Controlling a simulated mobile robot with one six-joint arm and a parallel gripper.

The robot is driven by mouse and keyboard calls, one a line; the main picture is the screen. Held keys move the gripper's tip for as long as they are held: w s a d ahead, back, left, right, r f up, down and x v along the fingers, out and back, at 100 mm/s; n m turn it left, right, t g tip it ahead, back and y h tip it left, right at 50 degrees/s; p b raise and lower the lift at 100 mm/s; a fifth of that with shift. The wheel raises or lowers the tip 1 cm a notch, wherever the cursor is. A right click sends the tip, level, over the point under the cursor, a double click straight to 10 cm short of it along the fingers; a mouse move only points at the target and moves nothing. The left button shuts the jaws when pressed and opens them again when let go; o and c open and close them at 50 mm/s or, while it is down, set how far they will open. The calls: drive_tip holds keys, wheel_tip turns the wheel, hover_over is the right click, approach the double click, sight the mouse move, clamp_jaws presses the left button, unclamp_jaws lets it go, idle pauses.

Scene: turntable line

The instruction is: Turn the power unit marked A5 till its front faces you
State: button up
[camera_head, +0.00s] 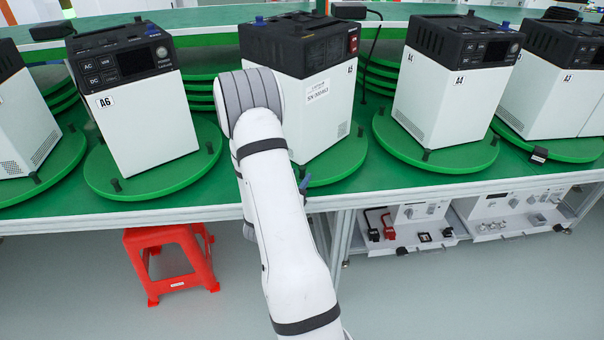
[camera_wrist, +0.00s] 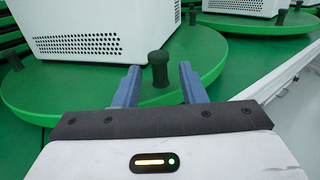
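The power unit A5 (camera_head: 322,110) stands in the middle of the head view on a round green turntable (camera_head: 345,165), white with a black top. The side towards me shows a serial sticker and a red switch; its A5 mark, near the right edge, is hard to read. No front panel with a display shows on it. In the wrist view, the unit's vented lower wall (camera_wrist: 95,40) stands on the turntable (camera_wrist: 50,90). My gripper (camera_wrist: 158,78) is open, its blue fingers either side of a black peg (camera_wrist: 158,66) on the turntable's rim, with gaps visible.
Unit A6 (camera_head: 145,120) stands to the left and unit A4 (camera_head: 435,100) to the right, each on its own turntable. A red stool (camera_head: 170,240) stands under the green table's front edge. A lower shelf (camera_head: 455,235) holds equipment at right.

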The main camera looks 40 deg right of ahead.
drive_tip(key=shift+v, duration=2.25)
